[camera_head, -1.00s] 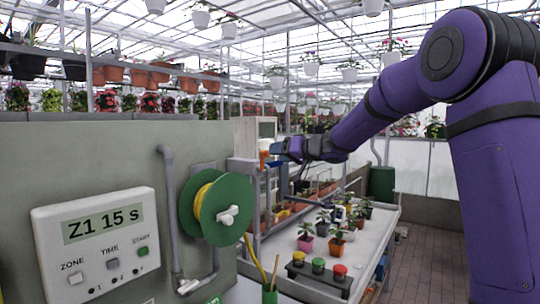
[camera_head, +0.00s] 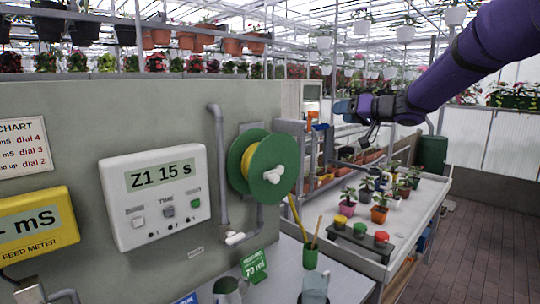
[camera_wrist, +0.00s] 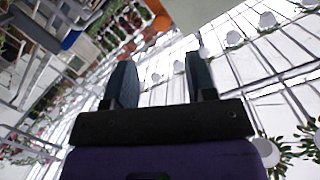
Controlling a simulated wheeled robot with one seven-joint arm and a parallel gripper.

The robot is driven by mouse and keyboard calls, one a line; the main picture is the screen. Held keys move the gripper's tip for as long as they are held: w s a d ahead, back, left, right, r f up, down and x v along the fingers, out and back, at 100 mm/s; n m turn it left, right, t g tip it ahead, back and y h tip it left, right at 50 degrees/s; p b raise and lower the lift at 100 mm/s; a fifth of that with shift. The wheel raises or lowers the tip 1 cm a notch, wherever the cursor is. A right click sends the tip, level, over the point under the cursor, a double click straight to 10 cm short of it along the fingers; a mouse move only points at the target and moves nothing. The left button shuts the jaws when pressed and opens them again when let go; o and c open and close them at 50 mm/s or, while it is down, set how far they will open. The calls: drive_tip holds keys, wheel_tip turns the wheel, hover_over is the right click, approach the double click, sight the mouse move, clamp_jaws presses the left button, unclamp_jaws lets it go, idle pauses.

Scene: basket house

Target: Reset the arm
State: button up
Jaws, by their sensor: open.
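My purple arm reaches in from the upper right in the head view, raised above the potting bench. My gripper (camera_head: 345,107) is at its end, pointing left, in the air in front of the shelf rack. In the wrist view my gripper (camera_wrist: 162,85) shows two dark fingers standing apart with nothing between them. The wrist view is tilted and looks up at the glass roof and hanging white pots. My gripper touches nothing that I can see.
A control box (camera_head: 156,195) reading "Z1 15 s", a green and yellow reel (camera_head: 282,153) and a yellow feed meter (camera_head: 35,226) are on the left wall. Small potted plants and colored buttons stand on the white bench (camera_head: 417,208). Tiled floor lies clear at right.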

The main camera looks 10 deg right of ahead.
drive_tip(key=s+d+r+m+h, duration=0.1)
drive_tip(key=s+m+h, duration=0.1)
drive_tip(key=s+h, duration=0.5)
drive_tip(key=s+d+r+m+h, duration=0.15)
drive_tip(key=s+h, duration=0.25)
drive_tip(key=s, duration=0.5)
drive_tip(key=s+a+f+g, duration=0.2)
drive_tip(key=s+f, duration=0.2)
drive_tip(key=s, duration=0.5)
drive_tip(key=s+a+f+n+g+y, duration=0.1)
drive_tip(key=s+a+f+g, duration=0.1)
drive_tip(key=s+f, duration=0.3)
drive_tip(key=s+a+f+n+g, duration=0.1)
drive_tip(key=s+f+g, duration=0.3)
drive_tip(key=s, duration=0.9)
drive_tip(key=shift+s+a+f+y, duration=0.25)
drive_tip(key=shift+a+f+y, duration=0.05)
drive_tip(key=shift+a+y, duration=0.1)
drive_tip(key=shift+o, duration=0.4)
drive_tip(key=shift+w, duration=0.15)
